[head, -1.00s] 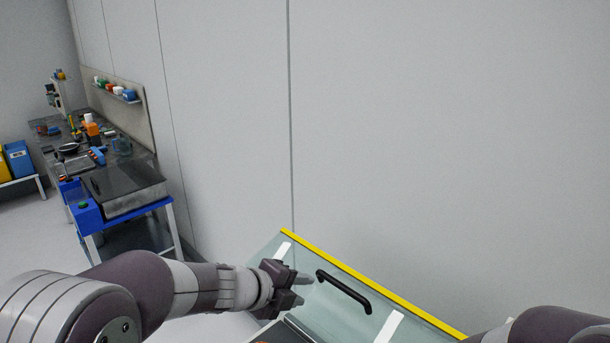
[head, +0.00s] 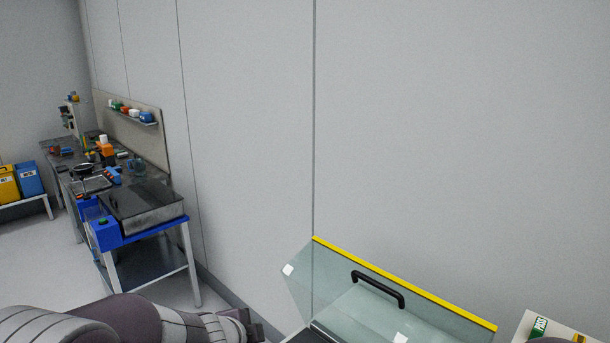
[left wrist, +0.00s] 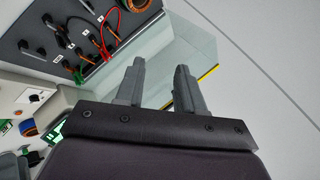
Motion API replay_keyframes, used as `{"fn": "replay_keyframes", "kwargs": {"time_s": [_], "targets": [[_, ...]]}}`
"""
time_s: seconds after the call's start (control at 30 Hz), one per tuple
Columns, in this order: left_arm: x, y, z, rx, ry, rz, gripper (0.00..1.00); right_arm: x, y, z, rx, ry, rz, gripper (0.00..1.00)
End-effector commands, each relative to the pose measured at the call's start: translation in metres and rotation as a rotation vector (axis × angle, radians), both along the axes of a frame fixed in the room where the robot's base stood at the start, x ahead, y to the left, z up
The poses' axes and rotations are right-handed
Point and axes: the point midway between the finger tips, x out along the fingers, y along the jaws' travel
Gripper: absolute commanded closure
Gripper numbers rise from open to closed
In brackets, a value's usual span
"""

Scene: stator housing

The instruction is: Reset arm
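My left arm comes in at the bottom left of the head view, with the hand end cut off low in the frame. In the left wrist view my left gripper (left wrist: 160,80) has its two grey fingers apart with nothing between them. Beyond the fingers is a clear cover (left wrist: 205,55) with a yellow edge. In the head view this clear cover (head: 330,290) has a black handle (head: 378,287) and stands tilted up. My left gripper is apart from the handle. My right gripper is not visible; only a dark bit of arm shows at the bottom right edge.
In the left wrist view a dark panel (left wrist: 30,50) holds red and black leads and an orange ring (left wrist: 137,5). In the head view a blue-framed bench (head: 140,235) stands at the left by the wall, with blue and yellow bins (head: 28,180) beyond. Floor between is clear.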

Motion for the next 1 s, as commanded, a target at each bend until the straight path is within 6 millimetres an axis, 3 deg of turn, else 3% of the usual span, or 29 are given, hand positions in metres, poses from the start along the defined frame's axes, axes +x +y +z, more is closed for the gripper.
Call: {"fn": "replay_keyframes", "kwargs": {"time_s": [0.17,0.3,0.4,0.5,1.0], "targets": [[-0.051,0.048,-0.054,-0.123,0.224,0.455,0.62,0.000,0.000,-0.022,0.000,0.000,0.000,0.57],[-0.120,0.074,-0.103,-0.239,0.448,0.863,0.62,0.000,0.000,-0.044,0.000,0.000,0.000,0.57],[-0.177,0.078,-0.136,-0.327,0.616,1.141,0.62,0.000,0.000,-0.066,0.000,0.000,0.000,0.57],[-0.209,0.076,-0.161,-0.406,0.701,1.296,0.62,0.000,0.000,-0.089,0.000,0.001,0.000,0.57],[-0.205,0.080,-0.157,-0.417,0.683,1.300,0.62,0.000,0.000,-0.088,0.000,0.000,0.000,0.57]]}}
